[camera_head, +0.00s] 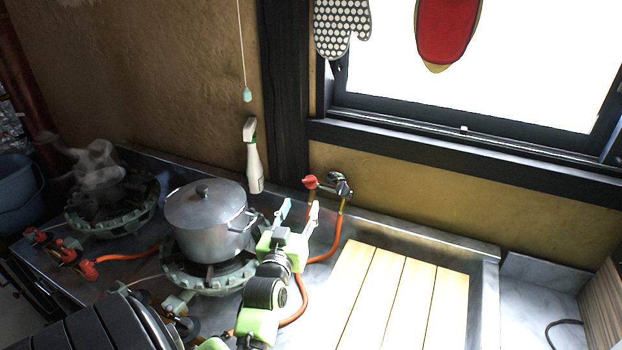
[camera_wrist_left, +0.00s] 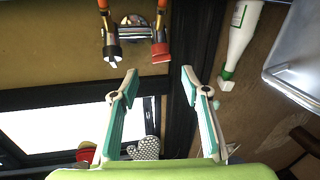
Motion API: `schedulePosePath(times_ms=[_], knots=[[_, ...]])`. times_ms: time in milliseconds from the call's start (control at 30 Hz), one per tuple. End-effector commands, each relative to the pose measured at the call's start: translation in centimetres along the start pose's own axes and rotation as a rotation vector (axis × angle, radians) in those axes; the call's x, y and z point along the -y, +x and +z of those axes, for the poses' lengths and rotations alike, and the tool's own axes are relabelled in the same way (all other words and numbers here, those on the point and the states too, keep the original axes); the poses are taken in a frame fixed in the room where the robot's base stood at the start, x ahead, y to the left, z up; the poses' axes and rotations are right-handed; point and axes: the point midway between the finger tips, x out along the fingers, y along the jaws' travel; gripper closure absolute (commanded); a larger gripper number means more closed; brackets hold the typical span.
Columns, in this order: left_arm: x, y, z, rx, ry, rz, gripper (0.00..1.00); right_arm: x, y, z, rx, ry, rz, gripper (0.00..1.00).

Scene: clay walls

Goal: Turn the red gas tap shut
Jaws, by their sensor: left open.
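The red gas tap (camera_head: 311,182) is on the clay wall below the window, beside a metal fitting with a dark and pale second outlet (camera_head: 342,189). Orange hoses run down from the fitting. My left gripper (camera_head: 299,212) is open and empty, in front of and below the tap in the head view. In the left wrist view, which is upside down, the red tap (camera_wrist_left: 160,49) shows at the top, beyond the spread fingertips of the left gripper (camera_wrist_left: 158,74). The fingers appear apart from the tap. My right gripper is not in view.
A lidded pot (camera_head: 208,222) stands on a gas burner left of my gripper. A spray bottle (camera_head: 253,165) stands by the wall. Red stove knobs (camera_head: 88,270) are at the left. A slatted wooden board (camera_head: 405,290) lies at the right. A pull cord (camera_head: 246,94) hangs above.

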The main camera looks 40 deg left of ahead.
Motion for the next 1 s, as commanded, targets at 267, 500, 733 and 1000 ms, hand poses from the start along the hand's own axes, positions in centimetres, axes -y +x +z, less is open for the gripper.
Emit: schedulePosePath(times_ms=[267,500,733,1000], knots=[[0.0,5.5,-0.4,-0.004,-0.001,0.001,0.57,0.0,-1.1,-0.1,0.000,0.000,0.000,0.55],[0.0,10.1,-0.3,-0.003,0.000,0.001,0.57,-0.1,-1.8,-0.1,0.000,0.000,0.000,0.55],[0.0,12.5,-0.2,-0.002,0.000,0.001,0.57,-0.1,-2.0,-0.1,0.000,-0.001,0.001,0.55],[0.0,13.0,-0.1,-0.001,0.000,0.001,0.57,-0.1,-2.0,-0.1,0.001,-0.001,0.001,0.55]])
